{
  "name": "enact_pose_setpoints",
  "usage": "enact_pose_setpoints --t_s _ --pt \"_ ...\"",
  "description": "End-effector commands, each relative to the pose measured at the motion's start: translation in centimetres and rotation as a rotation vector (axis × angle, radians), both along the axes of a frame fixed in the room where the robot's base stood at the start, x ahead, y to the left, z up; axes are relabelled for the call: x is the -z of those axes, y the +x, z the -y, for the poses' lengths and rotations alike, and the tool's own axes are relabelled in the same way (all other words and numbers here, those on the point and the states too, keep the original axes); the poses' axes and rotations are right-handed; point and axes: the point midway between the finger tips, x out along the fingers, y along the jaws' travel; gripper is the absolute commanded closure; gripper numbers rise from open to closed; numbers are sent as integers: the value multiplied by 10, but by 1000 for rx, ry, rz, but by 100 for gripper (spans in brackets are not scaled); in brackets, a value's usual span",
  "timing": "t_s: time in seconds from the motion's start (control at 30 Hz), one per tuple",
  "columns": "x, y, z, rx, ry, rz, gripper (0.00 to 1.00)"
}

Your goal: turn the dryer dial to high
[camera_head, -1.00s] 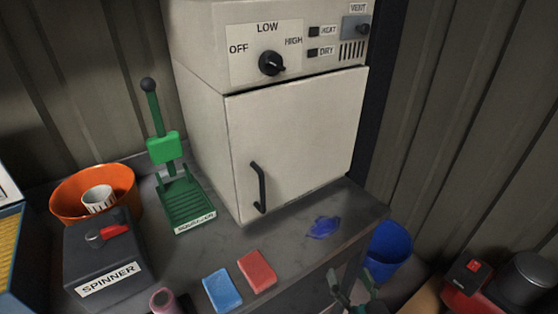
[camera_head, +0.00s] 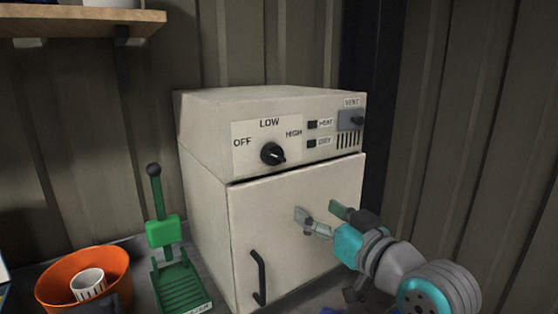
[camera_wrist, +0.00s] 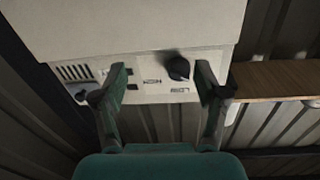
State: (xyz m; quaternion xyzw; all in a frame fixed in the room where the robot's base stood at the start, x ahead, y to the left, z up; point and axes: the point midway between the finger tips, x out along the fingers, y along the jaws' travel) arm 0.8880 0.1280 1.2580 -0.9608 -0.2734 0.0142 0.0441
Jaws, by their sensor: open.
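The dryer (camera_head: 300,225) is a cream box with a shut front door and a control panel on top. Its black dial (camera_head: 272,153) sits among the OFF, LOW and HIGH labels; a light mark on it seems to point to the lower right, below HIGH. My gripper (camera_head: 318,217) is open and empty in front of the door, below and right of the dial. In the wrist view the panel appears upside down. The dial (camera_wrist: 178,68) shows between the open fingers (camera_wrist: 160,78), nearer the right one, and apart from them.
Heat and dry switches (camera_head: 312,143) and a vent knob (camera_head: 357,120) sit right of the dial. A black door handle (camera_head: 258,278) is below. A green press (camera_head: 163,232) and an orange bowl (camera_head: 62,278) stand left. A shelf (camera_head: 80,22) is at upper left.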

Motion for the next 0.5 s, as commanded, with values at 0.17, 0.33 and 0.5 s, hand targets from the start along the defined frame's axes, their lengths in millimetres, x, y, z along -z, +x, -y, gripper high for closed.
enact_pose_setpoints --t_s 0.17,0.33,0.5 --pt "-53 -4 -10 -49 -45 39 27" --pt "-75 -8 -14 -71 -71 53 27" --pt "-79 -4 -19 -77 -75 53 27"
